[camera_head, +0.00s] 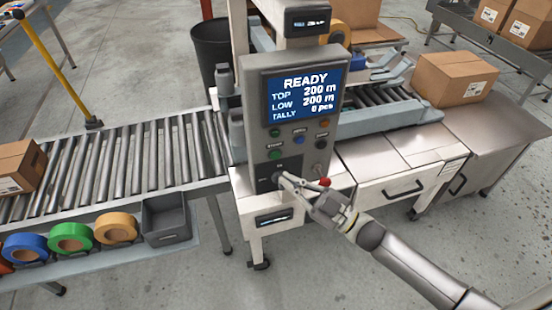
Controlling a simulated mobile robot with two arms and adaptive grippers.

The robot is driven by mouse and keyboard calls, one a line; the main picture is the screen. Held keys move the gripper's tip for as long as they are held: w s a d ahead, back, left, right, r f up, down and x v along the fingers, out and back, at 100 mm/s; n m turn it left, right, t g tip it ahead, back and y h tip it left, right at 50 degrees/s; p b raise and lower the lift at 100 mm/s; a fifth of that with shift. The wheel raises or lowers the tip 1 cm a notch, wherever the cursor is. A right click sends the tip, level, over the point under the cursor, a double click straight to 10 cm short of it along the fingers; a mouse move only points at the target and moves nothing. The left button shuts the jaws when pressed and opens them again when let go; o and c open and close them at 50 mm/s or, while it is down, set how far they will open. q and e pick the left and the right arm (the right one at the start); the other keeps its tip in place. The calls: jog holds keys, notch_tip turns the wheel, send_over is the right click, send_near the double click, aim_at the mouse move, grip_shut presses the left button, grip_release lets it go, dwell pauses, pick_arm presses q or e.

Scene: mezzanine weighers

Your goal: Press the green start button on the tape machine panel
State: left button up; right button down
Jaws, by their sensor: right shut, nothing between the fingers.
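The tape machine panel (253,108) is a grey upright box in the middle, with a lit blue screen (305,94) reading READY, TOP 200 m, LOW 200 m and TALLY 0 pcs. Below the screen, on the panel's left side, are an upper green button (274,133) and a lower green button (275,154). Their labels are too small to read surely. My right gripper (286,179) is shut and empty. Its tips are at the black switch plate (265,185) below the lower green button; I cannot tell whether they touch it. My left gripper is not in view.
A red knob (325,182) sits just right of my right fingertips. A roller conveyor (130,160) runs left, with a carton (18,168) on it and tape rolls (71,238) in front. Another carton (455,78) stands on the right bench (475,135).

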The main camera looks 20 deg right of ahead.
aim_at(276, 156)
jog(key=shift+w+b, duration=0.8)
jog(key=shift+w, duration=1.75)
jog(key=shift+w, duration=0.15)
jog(key=shift+w, duration=0.3)
jog(key=shift+w+a+b, duration=0.1)
jog(key=shift+w+b, duration=0.25)
jog(key=shift+w, duration=0.05)
jog(key=shift+s+p, duration=0.4)
jog(key=shift+s, duration=0.45)
